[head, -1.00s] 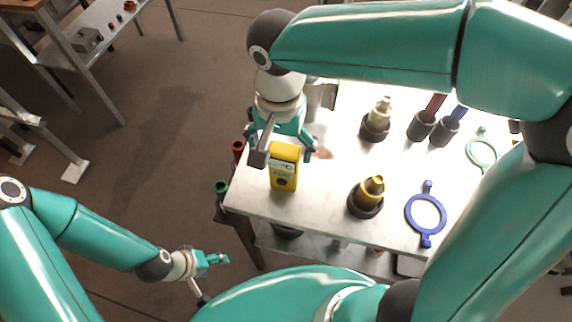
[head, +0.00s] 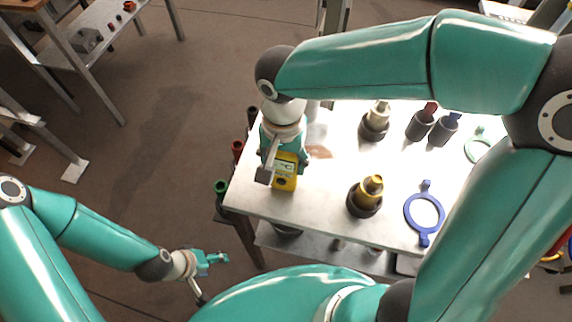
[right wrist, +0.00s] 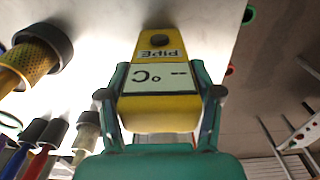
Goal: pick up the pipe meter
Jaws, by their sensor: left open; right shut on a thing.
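The pipe meter (head: 284,182) is a yellow box with a pale display, near the left end of the white table. In the right wrist view the pipe meter (right wrist: 160,75) shows the word PIPE and a display with "°C". My right gripper (head: 283,160) comes down over it from above. In the right wrist view my right gripper (right wrist: 160,95) has a finger on each side of the meter and is shut on it. I cannot tell whether the meter touches the table. My left gripper (head: 222,258) is open and empty, low at the left, away from the table.
The table (head: 310,205) also holds a yellow fitting in a dark cup (head: 366,197), a pale fitting in a cup (head: 375,122), two dark cups with red and blue tools (head: 430,126), a blue ring (head: 424,213) and a green ring (head: 478,147). Table space between meter and yellow fitting is clear.

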